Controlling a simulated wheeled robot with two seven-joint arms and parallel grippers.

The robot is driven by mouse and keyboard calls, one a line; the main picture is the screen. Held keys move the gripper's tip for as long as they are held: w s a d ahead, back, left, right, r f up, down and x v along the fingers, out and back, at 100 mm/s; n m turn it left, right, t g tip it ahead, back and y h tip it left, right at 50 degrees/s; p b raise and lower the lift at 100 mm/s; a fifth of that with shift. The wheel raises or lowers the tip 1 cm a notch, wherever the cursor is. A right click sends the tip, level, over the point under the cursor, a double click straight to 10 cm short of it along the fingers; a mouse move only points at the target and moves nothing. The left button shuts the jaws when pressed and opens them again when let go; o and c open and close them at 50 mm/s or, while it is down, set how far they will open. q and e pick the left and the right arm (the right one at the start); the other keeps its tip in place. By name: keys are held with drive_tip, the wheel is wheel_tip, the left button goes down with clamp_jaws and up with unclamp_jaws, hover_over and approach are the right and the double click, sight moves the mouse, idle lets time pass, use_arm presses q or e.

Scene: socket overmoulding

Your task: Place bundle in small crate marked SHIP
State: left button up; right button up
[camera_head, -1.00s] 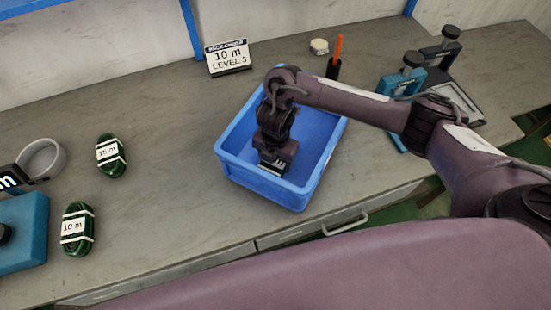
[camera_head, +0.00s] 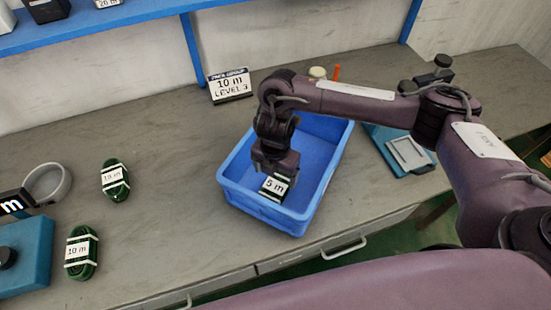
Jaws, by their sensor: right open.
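A blue crate (camera_head: 241,196) stands on the bench near its front edge; I can see no SHIP marking on its visible sides. A dark bundle with a white label reading 5 m (camera_head: 275,186) lies inside, at the crate's near end. My right gripper (camera_head: 272,169) points down into the crate, open, just above and behind that bundle; its fingertips are partly hidden. Two green bundles lie on the bench at the left: one labelled 10 m (camera_head: 78,250) and one whose label seems to read 15 m (camera_head: 114,177). My left gripper is out of view.
A teal device (camera_head: 25,255) and a grey ring (camera_head: 48,182) are at the left. A teal fixture (camera_head: 388,150) stands to the right, behind my right arm. The bench between the bundles and crate is clear.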

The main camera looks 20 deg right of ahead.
sight(276, 186)
drive_tip(key=shift+r, duration=2.4)
